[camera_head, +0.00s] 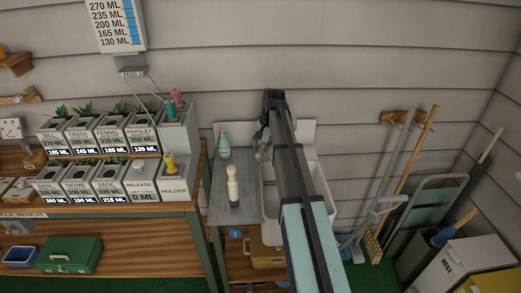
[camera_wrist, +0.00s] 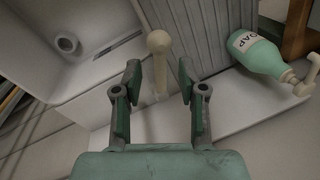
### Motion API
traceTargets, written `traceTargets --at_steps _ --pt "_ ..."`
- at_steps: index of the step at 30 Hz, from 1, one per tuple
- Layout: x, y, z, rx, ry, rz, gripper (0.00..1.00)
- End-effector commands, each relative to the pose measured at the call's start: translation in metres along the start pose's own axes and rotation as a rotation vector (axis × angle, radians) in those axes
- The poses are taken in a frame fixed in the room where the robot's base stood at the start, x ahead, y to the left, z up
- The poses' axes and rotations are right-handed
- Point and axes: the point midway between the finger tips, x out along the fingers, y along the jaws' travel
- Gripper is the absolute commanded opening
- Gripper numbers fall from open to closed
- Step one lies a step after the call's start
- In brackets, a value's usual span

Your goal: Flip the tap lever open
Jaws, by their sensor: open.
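The sink (camera_head: 319,210) stands against the wall, with a grey ribbed drainboard (camera_head: 222,207) on its left. A pale tap (camera_head: 261,152) shows small at the sink's back, partly hidden by my arm. In the wrist view, a cream post with a rounded end (camera_wrist: 158,43) rises at the sink's back ledge and shows between my fingers. I cannot tell whether it is the lever or the spout. My gripper (camera_wrist: 159,72) is open, its fingers on either side of the post in the picture, with no clear contact. In the head view my gripper (camera_head: 262,133) is near the wall.
A green soap bottle (camera_wrist: 262,55) is beside the post; it also shows on the drainboard (camera_head: 224,148). A tall cream object (camera_head: 233,187) stands farther forward there. A planter bench (camera_head: 120,208) is left; long-handled tools (camera_head: 403,170) lean right.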

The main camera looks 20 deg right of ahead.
Motion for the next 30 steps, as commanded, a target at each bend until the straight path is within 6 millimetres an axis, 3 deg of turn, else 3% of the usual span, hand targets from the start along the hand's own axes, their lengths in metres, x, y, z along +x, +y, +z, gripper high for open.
traceTargets --at_steps 12,18,27,30 --pt "-0.076 -0.001 0.001 -0.001 0.000 -0.001 0.41" --pt "-0.091 -0.001 0.002 -0.002 -0.003 0.000 0.41" --pt "-0.093 0.000 0.002 -0.002 -0.003 -0.001 0.41" --pt "-0.092 0.000 0.002 0.000 -0.002 0.002 0.06"
